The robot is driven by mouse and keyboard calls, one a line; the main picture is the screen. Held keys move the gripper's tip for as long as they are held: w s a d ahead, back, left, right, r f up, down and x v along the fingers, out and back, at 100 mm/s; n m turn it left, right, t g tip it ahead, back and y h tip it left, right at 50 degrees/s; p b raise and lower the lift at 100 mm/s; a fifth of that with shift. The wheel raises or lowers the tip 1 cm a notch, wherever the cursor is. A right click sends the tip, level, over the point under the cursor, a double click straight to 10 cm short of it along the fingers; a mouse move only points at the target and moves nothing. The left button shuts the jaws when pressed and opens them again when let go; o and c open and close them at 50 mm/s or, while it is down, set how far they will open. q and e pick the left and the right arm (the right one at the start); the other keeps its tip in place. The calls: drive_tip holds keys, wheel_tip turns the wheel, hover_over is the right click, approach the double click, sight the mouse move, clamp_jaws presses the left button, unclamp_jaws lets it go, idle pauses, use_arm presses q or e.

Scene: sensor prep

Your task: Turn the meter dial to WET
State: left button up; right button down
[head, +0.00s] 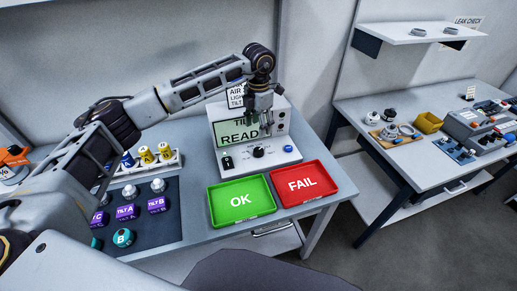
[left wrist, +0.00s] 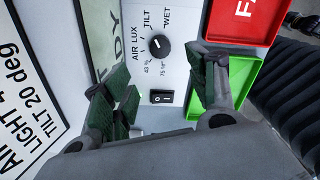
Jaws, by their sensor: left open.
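The meter (head: 284,150) is a pale box on the bench, with a lit screen (head: 226,141) partly hidden by my left gripper; "TI" and "READ" show on it. Its black round dial (head: 258,152) sits on the front panel. In the left wrist view the dial (left wrist: 160,46) has AIR, LUX, TILT and WET printed around it, and its white mark points up and left, roughly toward TILT. My left gripper (head: 266,131) is open and empty in front of the meter, above the dial. Its fingers (left wrist: 162,88) stand apart, with the dial beyond them. My right gripper is not in view.
A black rocker switch (head: 228,162) and a blue button (head: 288,148) flank the dial. A green OK tray (head: 215,208) and a red FAIL tray (head: 325,191) lie in front of the meter. A dark mat (head: 165,230) with sensors lies left. A second bench (head: 368,112) stands right.

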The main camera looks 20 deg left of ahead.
sight(258, 150)
use_arm(q)
wheel_tip(258, 150, down, 11)
drive_tip(key=shift+r+p, duration=0.15)
drive_tip(key=shift+p, duration=0.4)
drive_tip(key=shift+f, duration=0.65)
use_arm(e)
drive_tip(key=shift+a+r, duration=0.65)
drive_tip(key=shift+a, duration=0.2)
use_arm(q)
drive_tip(key=c, duration=1)
drive_tip(key=shift+c, duration=0.2)
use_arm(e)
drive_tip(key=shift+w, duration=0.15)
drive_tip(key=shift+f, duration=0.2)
